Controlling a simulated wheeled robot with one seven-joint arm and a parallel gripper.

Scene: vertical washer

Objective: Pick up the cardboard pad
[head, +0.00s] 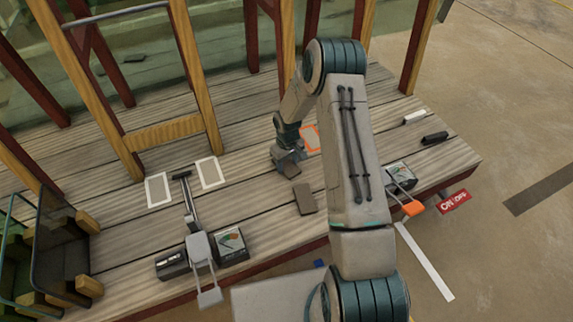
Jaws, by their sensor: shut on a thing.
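A flat brown pad (304,198), which looks like the cardboard pad, shows on the planked deck just below my gripper in the picture. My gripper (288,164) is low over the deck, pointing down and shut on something. Its fingertips are small and dark here, and what is between them cannot be made out. A narrow gap seems to show between the gripper and the brown pad; I cannot tell whether they touch.
An orange-outlined patch (311,139) lies right of the gripper, partly behind my arm. White-outlined patches (158,190) (210,173) flank a lever on the left. A gauge box (231,244) stands in front. Wooden posts (198,80) rise behind. A dark cylinder (435,138) lies at right.

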